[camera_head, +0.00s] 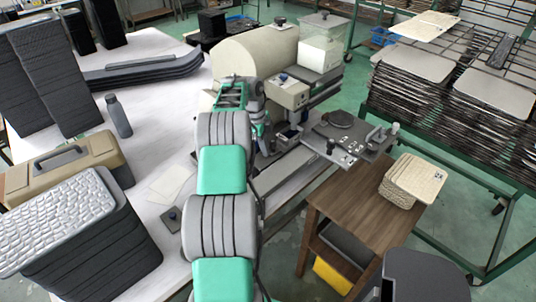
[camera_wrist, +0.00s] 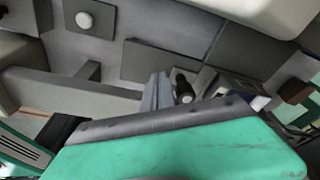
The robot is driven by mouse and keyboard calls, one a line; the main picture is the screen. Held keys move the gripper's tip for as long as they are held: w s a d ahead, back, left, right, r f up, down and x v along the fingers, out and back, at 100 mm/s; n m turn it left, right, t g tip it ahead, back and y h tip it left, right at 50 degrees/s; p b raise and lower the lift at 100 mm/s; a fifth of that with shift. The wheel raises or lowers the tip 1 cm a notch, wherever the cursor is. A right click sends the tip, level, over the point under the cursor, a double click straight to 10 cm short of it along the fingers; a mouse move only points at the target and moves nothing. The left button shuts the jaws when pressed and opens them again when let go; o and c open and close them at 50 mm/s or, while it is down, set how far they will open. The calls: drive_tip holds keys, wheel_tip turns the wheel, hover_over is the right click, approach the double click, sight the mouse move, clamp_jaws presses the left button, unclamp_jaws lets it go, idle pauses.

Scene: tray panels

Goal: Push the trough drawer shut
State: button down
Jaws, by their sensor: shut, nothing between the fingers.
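My arm reaches up the middle of the head view to the beige machine (camera_head: 258,57). My gripper is largely hidden there behind my own arm and beside the machine's front. In the wrist view my gripper (camera_wrist: 160,90) is shut and empty, its narrow grey fingers close to grey machine panels. A small dark open box (camera_head: 288,134), which looks like the trough drawer, sits below the control box (camera_head: 288,93), just right of the gripper. How far it stands out is hard to tell. A dark knob (camera_wrist: 183,87) is beside the fingers; contact is unclear.
A grey metal plate with knobs (camera_head: 350,138) extends right of the machine. A wooden stand (camera_head: 372,205) with stacked pale panels (camera_head: 413,180) is below it. A tan toolbox (camera_head: 65,165) and a grey bottle (camera_head: 118,116) are on the white table at left. Green racks (camera_head: 440,120) stand right.

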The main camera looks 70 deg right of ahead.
drive_tip(key=shift+w+a+f+b, duration=0.1)
drive_tip(key=shift+w+a+b, duration=0.1)
drive_tip(key=shift+a+b, duration=0.15)
drive_tip(key=shift+r, duration=0.2)
wheel_tip(320, 180, up, 7)
drive_tip(key=p, duration=0.5)
drive_tip(key=shift+f, duration=0.1)
